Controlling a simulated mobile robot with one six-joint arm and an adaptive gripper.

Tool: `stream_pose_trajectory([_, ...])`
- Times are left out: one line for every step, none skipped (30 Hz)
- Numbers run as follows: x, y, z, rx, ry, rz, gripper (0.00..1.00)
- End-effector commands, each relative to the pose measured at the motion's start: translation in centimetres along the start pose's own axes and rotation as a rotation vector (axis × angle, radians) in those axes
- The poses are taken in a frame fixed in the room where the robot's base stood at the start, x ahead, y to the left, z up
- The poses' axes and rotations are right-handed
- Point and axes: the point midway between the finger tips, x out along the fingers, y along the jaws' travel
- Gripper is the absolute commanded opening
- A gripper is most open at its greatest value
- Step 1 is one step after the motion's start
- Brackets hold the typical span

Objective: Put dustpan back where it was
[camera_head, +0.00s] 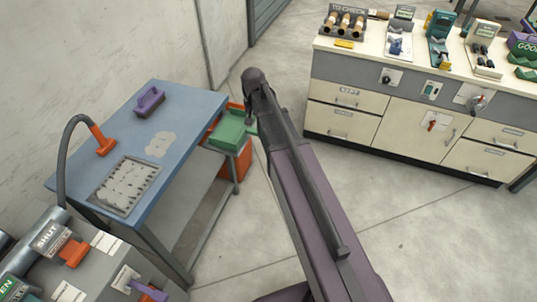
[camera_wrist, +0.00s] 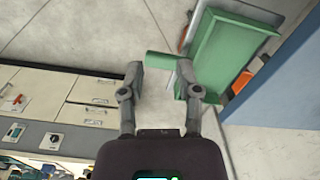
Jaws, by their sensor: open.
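The green dustpan (camera_head: 229,131) is at the right end of the blue table, over something orange. In the wrist view the dustpan (camera_wrist: 232,55) shows as a shallow green tray at upper right, with a short green handle pointing left. My gripper (camera_wrist: 161,71) is open and empty. In the wrist view the end of the handle appears in the gap between the fingers; whether it is level with the fingertips I cannot tell. In the head view my arm hides the fingers.
The blue table (camera_head: 188,112) holds a purple-handled brush (camera_head: 150,101), a grey perforated plate (camera_head: 126,185) and an orange-ended hose (camera_head: 103,140). An orange bin (camera_head: 243,160) is under the dustpan. A drawer cabinet (camera_head: 345,92) stands at right. The floor between is clear.

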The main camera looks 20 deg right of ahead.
Motion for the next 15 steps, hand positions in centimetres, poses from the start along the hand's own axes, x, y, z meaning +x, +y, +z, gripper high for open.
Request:
stream_pose_trajectory([0.0,1.4,3.2,-0.042,0.0,0.001,0.43])
stream_pose_trajectory([0.0,1.9,4.5,-0.07,0.0,0.002,0.43])
stream_pose_trajectory([0.0,2.6,6.0,-0.109,0.0,0.003,0.43])
stream_pose_trajectory([0.0,3.1,7.2,-0.136,0.0,0.004,0.43])
stream_pose_trajectory([0.0,3.5,8.3,-0.163,0.0,0.004,0.43])
stream_pose_trajectory([0.0,4.2,9.7,-0.198,0.0,0.005,0.43])
stream_pose_trajectory([0.0,4.6,10.7,-0.222,0.0,0.006,0.43])
stream_pose_trajectory([0.0,4.9,11.6,-0.245,-0.001,0.006,0.43])
stream_pose_trajectory([0.0,5.4,12.6,-0.273,-0.001,0.007,0.43])
stream_pose_trajectory([0.0,5.7,13.3,-0.291,-0.001,0.007,0.43])
stream_pose_trajectory([0.0,5.9,13.9,-0.307,-0.001,0.007,0.43])
stream_pose_trajectory([0.0,6.2,14.6,-0.327,-0.001,0.008,0.43])
stream_pose_trajectory([0.0,6.4,14.9,-0.338,-0.001,0.008,0.43])
stream_pose_trajectory([0.0,6.5,15.3,-0.348,-0.001,0.008,0.43])
stream_pose_trajectory([-0.1,6.6,15.6,-0.358,-0.001,0.008,0.43])
